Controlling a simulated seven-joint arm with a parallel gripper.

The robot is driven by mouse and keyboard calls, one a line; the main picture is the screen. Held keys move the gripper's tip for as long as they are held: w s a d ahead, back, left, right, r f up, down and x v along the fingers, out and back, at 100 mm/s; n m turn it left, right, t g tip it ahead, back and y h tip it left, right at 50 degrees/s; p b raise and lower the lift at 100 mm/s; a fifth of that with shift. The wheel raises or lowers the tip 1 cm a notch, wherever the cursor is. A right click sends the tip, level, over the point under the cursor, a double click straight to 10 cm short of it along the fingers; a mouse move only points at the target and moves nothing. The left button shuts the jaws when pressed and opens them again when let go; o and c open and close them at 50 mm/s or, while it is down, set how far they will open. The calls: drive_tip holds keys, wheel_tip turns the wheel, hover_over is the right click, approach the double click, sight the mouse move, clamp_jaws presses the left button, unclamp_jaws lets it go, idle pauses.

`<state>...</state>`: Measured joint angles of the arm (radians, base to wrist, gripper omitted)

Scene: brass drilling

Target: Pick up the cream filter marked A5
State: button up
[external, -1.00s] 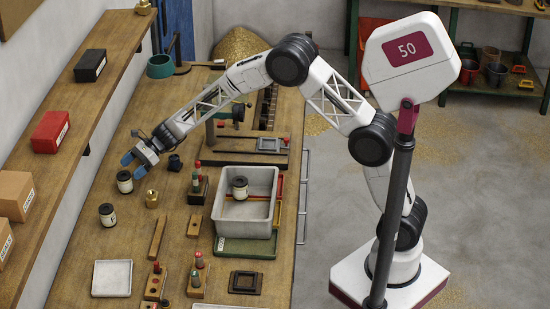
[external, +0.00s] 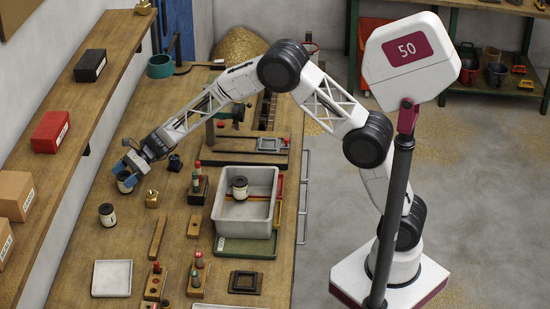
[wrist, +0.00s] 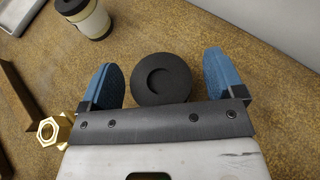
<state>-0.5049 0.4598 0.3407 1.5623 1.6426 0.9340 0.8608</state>
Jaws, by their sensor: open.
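Several cream filters with black lids are in view, and their markings are too small to read. One filter (external: 125,186) stands on the bench at the left, under my gripper (external: 128,169). In the wrist view its round black lid (wrist: 160,78) sits between my two blue fingers, with a gap on each side. My gripper is open around it, and its cream side is hidden there. A second filter (external: 107,216) stands nearer the camera; it also shows at the wrist view's top left (wrist: 92,20). A third filter (external: 240,190) stands in the grey tray.
A brass hex fitting (external: 152,199) stands just right of the filter under my gripper; it also shows in the wrist view (wrist: 50,132). The grey tray (external: 228,227) is further right. A wooden shelf (external: 75,118) runs along the left wall.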

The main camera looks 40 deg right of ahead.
sight(123, 175)
drive_tip(key=shift+c, duration=0.5)
drive_tip(key=c, duration=0.9)
drive_tip(key=shift+c, duration=0.2)
drive_tip(key=shift+r, duration=5)
